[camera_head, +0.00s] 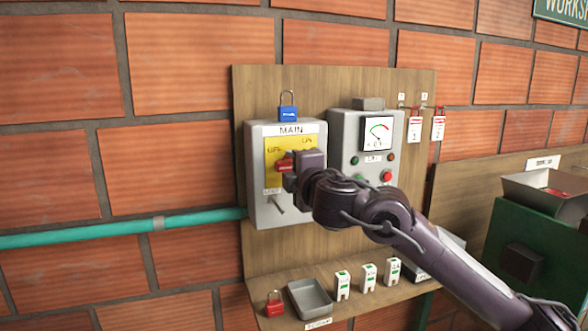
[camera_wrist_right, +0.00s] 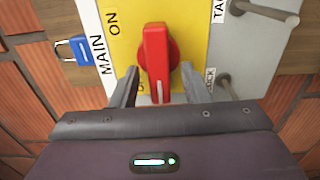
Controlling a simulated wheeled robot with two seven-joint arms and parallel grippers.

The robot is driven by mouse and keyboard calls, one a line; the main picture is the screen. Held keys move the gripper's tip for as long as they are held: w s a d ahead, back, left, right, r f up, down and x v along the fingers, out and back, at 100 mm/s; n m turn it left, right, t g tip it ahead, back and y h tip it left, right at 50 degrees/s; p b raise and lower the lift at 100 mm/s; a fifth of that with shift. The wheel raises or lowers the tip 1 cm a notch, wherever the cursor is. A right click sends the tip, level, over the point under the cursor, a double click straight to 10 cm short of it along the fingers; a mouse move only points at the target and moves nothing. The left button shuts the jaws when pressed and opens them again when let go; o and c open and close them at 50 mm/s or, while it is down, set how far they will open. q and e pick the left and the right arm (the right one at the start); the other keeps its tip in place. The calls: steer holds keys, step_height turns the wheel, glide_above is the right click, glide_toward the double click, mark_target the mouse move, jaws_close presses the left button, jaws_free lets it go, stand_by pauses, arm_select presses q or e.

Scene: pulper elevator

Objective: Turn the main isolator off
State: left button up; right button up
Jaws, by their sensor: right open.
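The main isolator is a grey box (camera_head: 262,205) with a MAIN label and a yellow plate (camera_head: 272,150) on the backboard. Its red rotary handle (camera_head: 284,165) shows in the head view, partly hidden by my right gripper (camera_head: 291,172). In the right wrist view the handle (camera_wrist_right: 156,50) stands upright in the picture, its white-marked end towards my gripper. My right gripper (camera_wrist_right: 160,88) is open, a finger on each side of that end, with small gaps visible. ON is readable on the plate; another label is mostly hidden by a finger. My left gripper is not in view.
A blue padlock (camera_head: 288,112) sits above the box. A grey meter panel (camera_head: 340,130) with buttons is close on the right. Tags (camera_head: 414,130) hang beyond it. Below, a shelf holds a red padlock (camera_head: 275,304), a grey tray (camera_head: 310,297) and several small white blocks.

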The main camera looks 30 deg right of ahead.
steer(key=v, duration=0.7)
steer(key=shift+s+b, duration=0.4)
steer(key=shift+a, duration=0.1)
